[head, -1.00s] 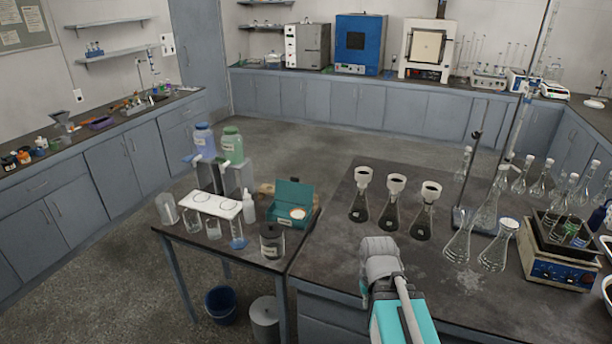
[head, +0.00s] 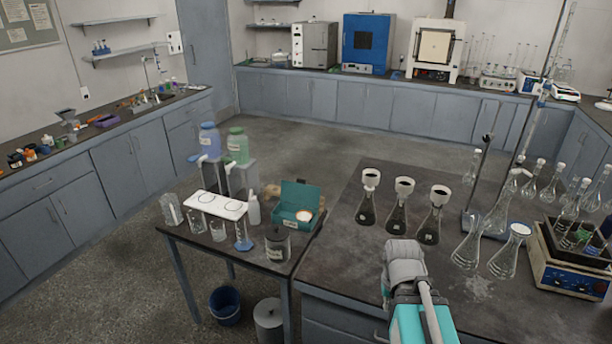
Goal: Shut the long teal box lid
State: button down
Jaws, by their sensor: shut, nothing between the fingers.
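The teal box (head: 290,220) stands on the small dark table at the left, near that table's right edge. Its teal lid (head: 299,193) is open and tilted up at the back. A round, pale, orange-tinted item lies in the box's opening. My grey and teal arm rises from the bottom edge, right of the box and apart from it in the picture. My gripper is not visible, so its fingers cannot be seen.
A dark jar (head: 277,243) stands close in front of the box, and a white squeeze bottle (head: 254,210) at its left. A brownish item (head: 271,190) lies behind it. Flasks with funnels (head: 367,195) stand on the larger bench at the right.

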aim_at(297, 193)
jog(key=i, duration=0.95)
jog(key=u, duration=0.05)
